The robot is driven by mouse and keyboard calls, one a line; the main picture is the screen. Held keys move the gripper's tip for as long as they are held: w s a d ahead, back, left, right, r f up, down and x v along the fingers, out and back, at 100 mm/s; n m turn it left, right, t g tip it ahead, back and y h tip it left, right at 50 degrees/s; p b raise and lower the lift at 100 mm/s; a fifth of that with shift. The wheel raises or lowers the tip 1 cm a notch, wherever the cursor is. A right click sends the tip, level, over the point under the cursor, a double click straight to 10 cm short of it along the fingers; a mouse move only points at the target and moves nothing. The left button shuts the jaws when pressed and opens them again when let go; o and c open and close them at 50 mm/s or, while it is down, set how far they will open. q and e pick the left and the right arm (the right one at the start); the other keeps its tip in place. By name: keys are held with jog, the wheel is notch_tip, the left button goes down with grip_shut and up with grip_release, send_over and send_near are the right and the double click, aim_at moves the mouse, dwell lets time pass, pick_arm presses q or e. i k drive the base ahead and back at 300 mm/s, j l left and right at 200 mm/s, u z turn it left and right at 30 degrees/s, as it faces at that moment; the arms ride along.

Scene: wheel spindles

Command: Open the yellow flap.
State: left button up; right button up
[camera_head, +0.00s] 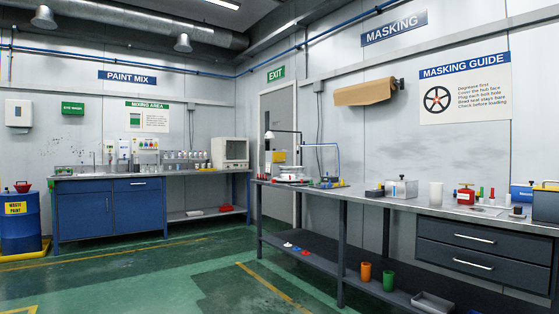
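A small yellow panel (279,157) shows at the far left end of the long masking bench, above a white device (290,174). It is too small to tell whether it is the yellow flap, or whether it is open or shut. Neither of my grippers is in view, and nothing of my arms shows.
The long masking bench (370,201) runs along the right wall, with two drawers (472,240) and a lower shelf (325,270). A grey box (401,188) and small items stand on it. A blue waste drum (20,226) stands far left. The green floor (175,285) is clear.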

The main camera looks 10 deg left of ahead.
aim_at(277, 157)
jog(key=i+u, duration=0.25)
jog(key=i, duration=1)
jog(key=i+j+u, duration=0.15)
jog(key=i+u, duration=0.15)
jog(key=i, duration=0.25)
jog(key=i+u, duration=0.3)
jog(key=i, duration=0.3)
jog(key=i+l+u, duration=0.1)
jog(key=i+u, duration=0.25)
jog(key=i, duration=0.2)
jog(key=i+l+u, duration=0.3)
jog(key=i, duration=0.25)
jog(key=i+z, duration=0.25)
jog(key=i, duration=0.3)
jog(key=i+z, duration=0.3)
jog(key=i, duration=0.3)
jog(key=i+j+z, duration=0.25)
jog(key=i, duration=0.25)
